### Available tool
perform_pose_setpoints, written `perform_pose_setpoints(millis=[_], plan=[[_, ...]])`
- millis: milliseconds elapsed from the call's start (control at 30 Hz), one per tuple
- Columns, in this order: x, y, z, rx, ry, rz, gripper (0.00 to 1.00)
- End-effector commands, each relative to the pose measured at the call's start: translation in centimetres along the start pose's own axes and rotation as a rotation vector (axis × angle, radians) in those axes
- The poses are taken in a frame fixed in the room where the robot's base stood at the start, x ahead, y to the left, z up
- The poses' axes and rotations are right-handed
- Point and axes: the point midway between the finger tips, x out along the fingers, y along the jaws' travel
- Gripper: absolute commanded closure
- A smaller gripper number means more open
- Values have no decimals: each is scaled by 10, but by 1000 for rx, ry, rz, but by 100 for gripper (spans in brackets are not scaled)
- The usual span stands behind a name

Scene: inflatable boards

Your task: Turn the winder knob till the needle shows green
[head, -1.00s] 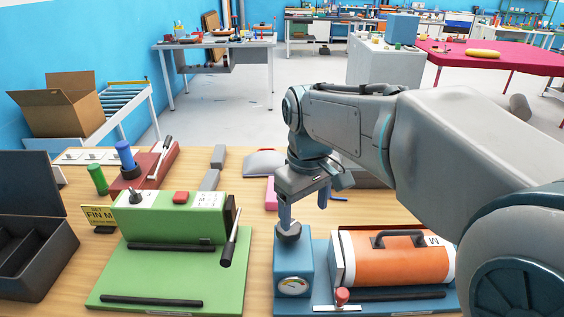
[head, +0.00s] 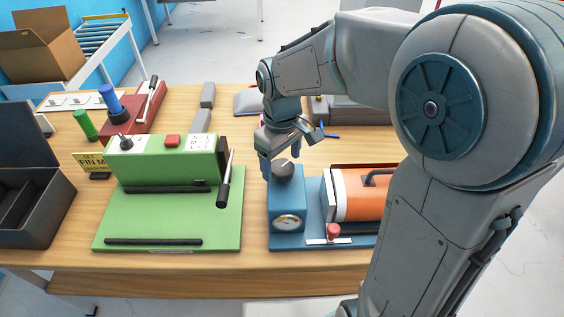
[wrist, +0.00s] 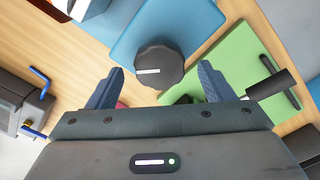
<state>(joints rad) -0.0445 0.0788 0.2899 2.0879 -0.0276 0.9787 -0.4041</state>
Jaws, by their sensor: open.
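The dark round winder knob (head: 283,172) sits on top of a blue box (head: 286,200) on a blue base. In the wrist view the knob (wrist: 157,66) is ribbed, with a white line on its top. My gripper (head: 282,160) is open just above the knob. In the wrist view the two fingers (wrist: 160,72) are spread to either side of the knob, with gaps between. A round gauge (head: 289,222) is on the box's front; its needle is too small to read against the colours.
An orange cylinder unit (head: 352,196) with a red-knobbed lever (head: 333,231) is right of the blue box. A green machine (head: 170,160) with a black-handled lever stands to the left. A dark open case (head: 35,210) is at far left.

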Motion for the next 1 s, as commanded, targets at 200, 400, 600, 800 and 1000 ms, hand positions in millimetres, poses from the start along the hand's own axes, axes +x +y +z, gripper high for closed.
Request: perform_pose_setpoints(millis=[200, 400, 600, 800, 1000], plan=[[15, 0, 0, 0, 0, 0, 25], [16, 0, 0, 1, 1, 0, 25], [16, 0, 0, 1, 1, 0, 61], [16, 0, 0, 4, 1, 0, 70], [16, 0, 0, 49, 1, 0, 70]])
